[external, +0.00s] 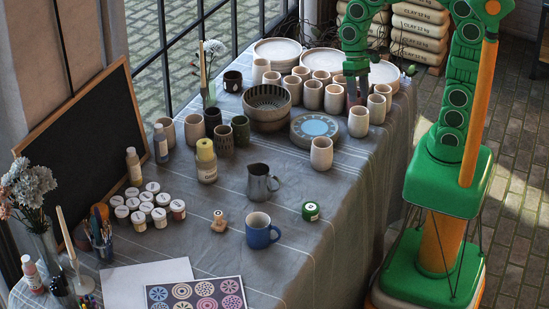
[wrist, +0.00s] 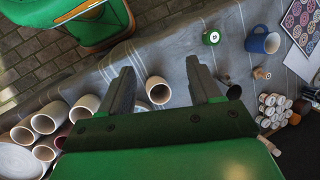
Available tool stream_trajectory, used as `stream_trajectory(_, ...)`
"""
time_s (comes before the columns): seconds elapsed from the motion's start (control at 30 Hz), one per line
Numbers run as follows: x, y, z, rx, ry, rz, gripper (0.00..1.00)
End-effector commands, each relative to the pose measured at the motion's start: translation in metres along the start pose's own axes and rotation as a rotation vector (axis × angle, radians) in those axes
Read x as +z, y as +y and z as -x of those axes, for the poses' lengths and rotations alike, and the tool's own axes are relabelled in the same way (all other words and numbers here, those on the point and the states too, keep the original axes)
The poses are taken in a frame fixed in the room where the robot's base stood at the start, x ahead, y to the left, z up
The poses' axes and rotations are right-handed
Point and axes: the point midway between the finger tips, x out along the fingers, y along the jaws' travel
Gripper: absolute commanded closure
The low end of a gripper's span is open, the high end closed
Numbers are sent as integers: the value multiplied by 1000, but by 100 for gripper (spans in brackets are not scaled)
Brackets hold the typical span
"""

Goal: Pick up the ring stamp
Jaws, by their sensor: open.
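A small light wooden stamp (external: 219,221) with a rounded knob stands on the cloth left of the blue mug; I take it for the ring stamp. In the wrist view the stamp (wrist: 261,73) is small, right of my fingers, beneath the blue mug. My gripper (wrist: 160,72) is open and empty, its two dark fingers wide apart. In the external view my gripper (external: 356,92) hangs over the far right part of the table, among the plain cups and far from the stamp.
A blue mug (external: 259,231), a green round pot (external: 311,211) and a metal pitcher (external: 260,182) stand around the stamp. White-lidded jars (external: 138,219) are to its left. A plain cup (wrist: 158,91) shows between my fingers. Bare cloth lies around the stamp.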

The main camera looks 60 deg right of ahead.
Motion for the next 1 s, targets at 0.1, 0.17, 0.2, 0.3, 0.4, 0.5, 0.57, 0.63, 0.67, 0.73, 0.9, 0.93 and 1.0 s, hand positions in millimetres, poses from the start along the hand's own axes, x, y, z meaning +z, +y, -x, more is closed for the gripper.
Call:
stream_trajectory(0.1, -17, -23, -7, -36, -32, -32, 37)
stream_trajectory(0.17, -25, -35, -9, -57, -43, -50, 37)
stream_trajectory(0.2, -31, -43, -10, -70, -51, -61, 37)
stream_trajectory(0.3, -45, -62, -16, -101, -77, -92, 37)
stream_trajectory(0.4, -58, -81, -23, -131, -102, -124, 37)
stream_trajectory(0.5, -72, -101, -28, -161, -125, -155, 37)
stream_trajectory(0.57, -80, -112, -33, -179, -141, -175, 37)
stream_trajectory(0.63, -90, -125, -40, -197, -162, -201, 37)
stream_trajectory(0.67, -94, -130, -42, -206, -169, -210, 37)
stream_trajectory(0.73, -103, -144, -47, -226, -187, -234, 37)
stream_trajectory(0.9, -126, -174, -63, -270, -234, -295, 37)
stream_trajectory(0.93, -130, -178, -67, -276, -243, -306, 37)
stream_trajectory(1.0, -139, -191, -74, -293, -262, -332, 37)
